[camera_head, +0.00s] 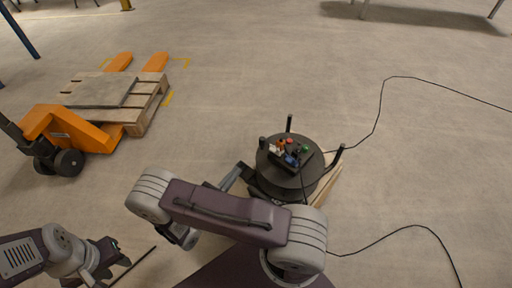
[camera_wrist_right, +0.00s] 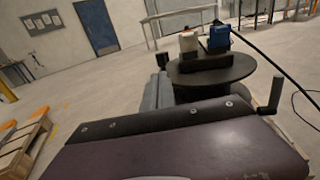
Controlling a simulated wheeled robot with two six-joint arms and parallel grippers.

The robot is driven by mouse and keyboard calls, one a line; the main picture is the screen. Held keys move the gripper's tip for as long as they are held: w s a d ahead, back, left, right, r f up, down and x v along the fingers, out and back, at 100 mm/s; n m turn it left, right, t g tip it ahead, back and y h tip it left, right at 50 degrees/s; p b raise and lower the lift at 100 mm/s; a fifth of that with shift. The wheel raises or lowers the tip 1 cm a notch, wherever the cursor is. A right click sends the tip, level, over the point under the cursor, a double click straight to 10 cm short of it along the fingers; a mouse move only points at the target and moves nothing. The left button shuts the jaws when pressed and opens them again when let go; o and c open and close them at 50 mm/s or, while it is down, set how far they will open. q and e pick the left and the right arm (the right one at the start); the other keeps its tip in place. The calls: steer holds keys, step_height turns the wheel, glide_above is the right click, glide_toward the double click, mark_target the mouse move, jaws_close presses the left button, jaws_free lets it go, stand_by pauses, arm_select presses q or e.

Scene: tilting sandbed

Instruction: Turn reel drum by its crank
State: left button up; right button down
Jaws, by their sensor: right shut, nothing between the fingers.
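The reel drum (camera_head: 290,165) is a black disc, seen from above, with a small panel of coloured sockets on top. It also shows in the right wrist view (camera_wrist_right: 205,74). Dark upright posts stand around it; one upright handle (camera_wrist_right: 276,92) at the right in the wrist view could be the crank, but I cannot tell. My right arm crosses in front of the drum. My right gripper (camera_head: 188,240) is mostly hidden under that arm, left of the drum, shut and empty. My left gripper (camera_head: 100,260) is at the lower left, well apart from the drum; its finger gap is unclear.
An orange pallet jack (camera_head: 65,130) with a wooden pallet (camera_head: 148,108) stands at the left. A black cable (camera_head: 382,105) runs from the drum across the floor to the right; another stretch curves at the lower right. The floor behind the drum is clear.

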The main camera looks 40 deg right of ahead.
mark_target(260, 142)
steer(key=b+x, duration=0.2)
steer(key=x, duration=0.4)
steer(key=b+x, duration=0.3)
steer(key=x, duration=0.4)
steer(key=shift+s+f, duration=0.1)
steer(key=shift+f, duration=0.1)
steer(key=shift+d+r+b, duration=0.1)
steer(key=shift+d+b, duration=0.2)
steer(key=shift+d, duration=0.2)
steer(key=shift+w, duration=0.25)
steer(key=shift+w+d, duration=0.1)
